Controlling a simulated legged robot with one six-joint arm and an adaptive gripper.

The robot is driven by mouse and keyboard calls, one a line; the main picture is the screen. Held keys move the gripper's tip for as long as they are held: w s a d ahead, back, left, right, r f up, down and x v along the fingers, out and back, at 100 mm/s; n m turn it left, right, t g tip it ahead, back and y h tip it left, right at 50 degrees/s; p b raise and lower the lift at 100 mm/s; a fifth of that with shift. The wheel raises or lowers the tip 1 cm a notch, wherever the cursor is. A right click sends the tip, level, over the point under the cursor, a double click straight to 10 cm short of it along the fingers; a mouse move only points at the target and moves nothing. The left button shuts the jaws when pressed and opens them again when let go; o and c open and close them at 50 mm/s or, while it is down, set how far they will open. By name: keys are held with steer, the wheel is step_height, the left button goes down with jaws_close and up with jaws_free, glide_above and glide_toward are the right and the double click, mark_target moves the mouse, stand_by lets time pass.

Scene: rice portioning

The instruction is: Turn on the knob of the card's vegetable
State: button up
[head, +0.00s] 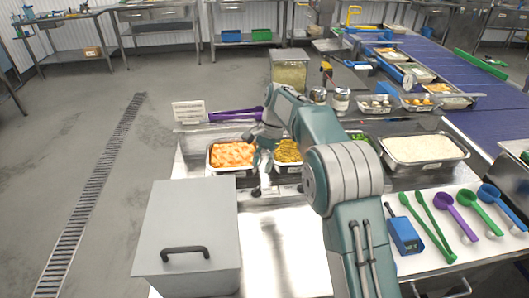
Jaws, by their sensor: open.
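A white card (188,112) with dark print stands at the back left of the steel table; its print is too small to read. A pan of orange diced vegetable (232,155) sits at the table's left. A pan of yellow vegetable (289,151) sits beside it, partly behind my arm. A pan of green vegetable (361,138) shows partly to the right of my arm. My gripper (261,188) is open and points down at the front of the pans, between the orange and yellow ones. I cannot make out any knob; one may be hidden by the gripper.
A grey lidded box (188,240) stands at the front left. A large pan of rice (424,149) is at the right. Ladles, green tongs (428,228) and a blue device (403,232) lie at the front right. A purple-handled utensil (236,115) lies behind the pans. Bare steel (285,245) lies in front.

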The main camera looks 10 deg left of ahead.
steer(key=v, duration=0.4)
steer(key=shift+r, duration=0.2)
steer(key=s+d+r+n+t, duration=0.3)
steer(key=s+d+r+t, duration=0.2)
steer(key=s+d+r, duration=0.85)
steer(key=s+d+f+n+t, duration=0.1)
steer(key=s+d+f, duration=0.1)
steer(key=s, duration=0.4)
steer(key=s+d+f+n+t+h, duration=0.1)
steer(key=s+d+f+t, duration=0.1)
steer(key=s+d, duration=0.2)
steer(key=s+d+f+n+t+h, duration=0.1)
steer(key=s+d, duration=0.3)
steer(key=s, duration=0.5)
steer(key=shift+s+f+t, duration=0.3)
steer(key=shift+s+f, duration=0.1)
steer(key=shift+f, duration=0.3)
